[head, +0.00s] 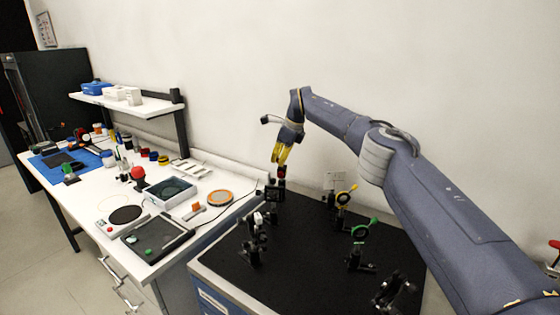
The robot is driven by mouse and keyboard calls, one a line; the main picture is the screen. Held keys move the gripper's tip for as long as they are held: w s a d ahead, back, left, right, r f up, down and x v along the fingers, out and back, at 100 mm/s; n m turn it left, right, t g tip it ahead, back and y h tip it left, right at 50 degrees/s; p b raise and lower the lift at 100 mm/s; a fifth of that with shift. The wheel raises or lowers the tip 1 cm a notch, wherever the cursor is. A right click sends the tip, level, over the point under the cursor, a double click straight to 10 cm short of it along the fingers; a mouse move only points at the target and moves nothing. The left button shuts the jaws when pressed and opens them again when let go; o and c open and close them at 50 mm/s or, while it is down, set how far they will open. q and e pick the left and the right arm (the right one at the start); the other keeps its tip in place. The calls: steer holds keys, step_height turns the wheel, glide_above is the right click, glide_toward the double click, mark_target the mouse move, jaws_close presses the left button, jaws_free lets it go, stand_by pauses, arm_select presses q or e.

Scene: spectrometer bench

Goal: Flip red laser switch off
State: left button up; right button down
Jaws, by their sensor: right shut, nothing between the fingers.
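My right gripper (280,160) has yellow fingers that are shut and empty, pointing down over the back left of the black optical bench (305,238). Right below its fingertips is a small device with a red part (282,171) on a dark mount (273,191), which looks like the red laser. The fingertips are very close to the red part; I cannot tell whether they touch it. The switch is too small to make out, and its position cannot be read. My left gripper is not in view.
On the bench stand a yellow-ringed mount (342,197), a green-ringed mount (359,233) and a dark mount with a white top (257,219). A cluttered white table (88,206) adjoins on the left.

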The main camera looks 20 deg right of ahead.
steer(key=shift+a+r+h, duration=0.1)
steer(key=shift+a+h, duration=0.1)
steer(key=shift+h, duration=0.1)
stand_by(0.4)
steer(key=c, duration=1.8)
jaws_free()
steer(key=shift+w+a, duration=0.1)
steer(key=shift+w, duration=0.05)
steer(key=o, duration=0.4)
steer(key=shift+c, duration=0.2)
steer(key=v, duration=1.2)
